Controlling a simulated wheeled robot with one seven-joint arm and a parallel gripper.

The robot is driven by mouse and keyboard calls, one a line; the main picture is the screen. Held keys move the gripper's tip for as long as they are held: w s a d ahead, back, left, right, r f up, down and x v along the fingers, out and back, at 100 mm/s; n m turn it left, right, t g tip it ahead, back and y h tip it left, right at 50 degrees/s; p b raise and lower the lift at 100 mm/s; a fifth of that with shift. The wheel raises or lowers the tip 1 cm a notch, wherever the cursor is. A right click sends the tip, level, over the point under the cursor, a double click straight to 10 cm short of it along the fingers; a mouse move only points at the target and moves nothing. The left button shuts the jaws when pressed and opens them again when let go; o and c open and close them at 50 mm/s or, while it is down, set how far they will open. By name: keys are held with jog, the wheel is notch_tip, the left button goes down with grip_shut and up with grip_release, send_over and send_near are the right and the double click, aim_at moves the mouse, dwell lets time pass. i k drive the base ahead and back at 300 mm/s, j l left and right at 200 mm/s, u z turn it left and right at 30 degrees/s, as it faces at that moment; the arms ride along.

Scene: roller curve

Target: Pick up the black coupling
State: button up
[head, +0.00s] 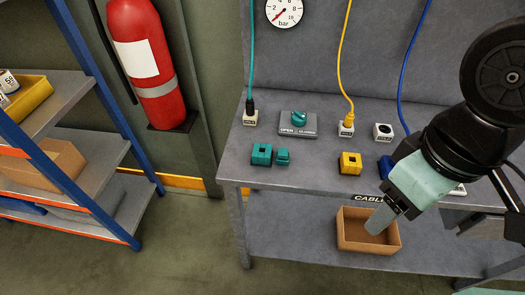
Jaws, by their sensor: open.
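A black coupling (250,106) hangs on the end of a teal hose (251,50) and stands upright in a small pale socket block (250,118) at the left rear of the grey workbench (320,180). Whether it is fully seated cannot be told. My gripper (384,215) is at the right, tilted down and to the left, in front of the bench edge and over a cardboard bin (351,240). It is well away from the black coupling, open, and no held object shows. My arm hides part of the bench's right side.
A valve plate with a teal knob (298,119) and a yellow coupling (349,119) stand right of the black coupling. Teal (262,153), yellow (350,163) and blue (385,166) blocks lie forward. A fire extinguisher (142,55) and shelf rack (75,110) are left.

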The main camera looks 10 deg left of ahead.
aim_at(250, 106)
jog(key=j+u, duration=0.1)
jog(key=u, duration=0.3)
jog(key=i+u, duration=0.15)
jog(key=u, duration=0.3)
jog(key=i+u, duration=0.1)
jog(key=u, duration=0.3)
jog(key=i+u, duration=0.1)
jog(key=u, duration=0.3)
jog(key=i, duration=0.25)
jog(key=j+u, duration=0.05)
